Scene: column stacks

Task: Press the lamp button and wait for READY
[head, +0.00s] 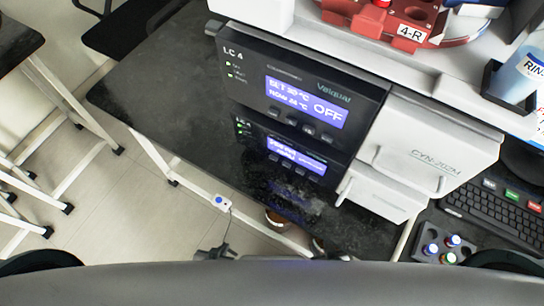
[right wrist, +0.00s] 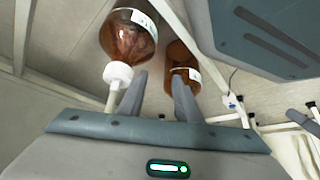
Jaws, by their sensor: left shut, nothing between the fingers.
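The black LC 4 instrument (head: 235,58) stands on the dark bench in the head view. Its lit blue display (head: 305,102) reads OFF, beside small SET and NOW temperature lines. A row of small dark buttons (head: 291,122) sits under the display; their labels are too small to read. My left gripper (head: 215,252) barely shows above my grey body at the bottom and is shut, well below the instrument. My right gripper (right wrist: 158,100) has its two fingers apart with nothing held. Most of both arms is hidden in the head view.
The glossy black bench (head: 165,75) mirrors the display. A white CYN-202M unit (head: 435,150) adjoins the instrument. Brown bottles, one (right wrist: 130,38) near the right fingers, are close by. A keyboard (head: 495,205) and vial rack (head: 440,247) stand at right. White-legged stools (head: 60,110) stand at left.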

